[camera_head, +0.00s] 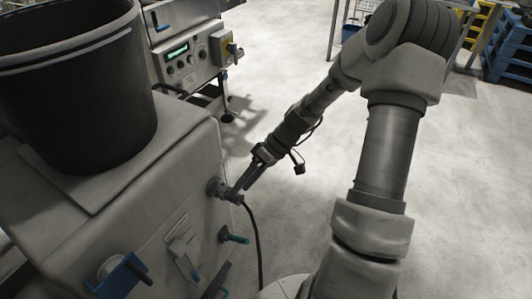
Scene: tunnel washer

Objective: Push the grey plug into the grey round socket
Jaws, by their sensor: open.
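The grey round socket (213,187) sits on the side face of the grey machine housing, near its right edge. The grey plug (231,196) is at the socket's mouth, with a black cable hanging from it. Whether it is fully seated or only partly in cannot be told at this size. My gripper (245,184) reaches in from the upper right, with its fingertips close to the plug. Its fingers are open, and they partly overlap the plug in the picture. Whether they touch it cannot be told.
A large black bucket (105,105) stands on the housing (140,205). A control panel (190,60) stands behind. Blue pallets (510,50) are far right. Floor to the right is clear.

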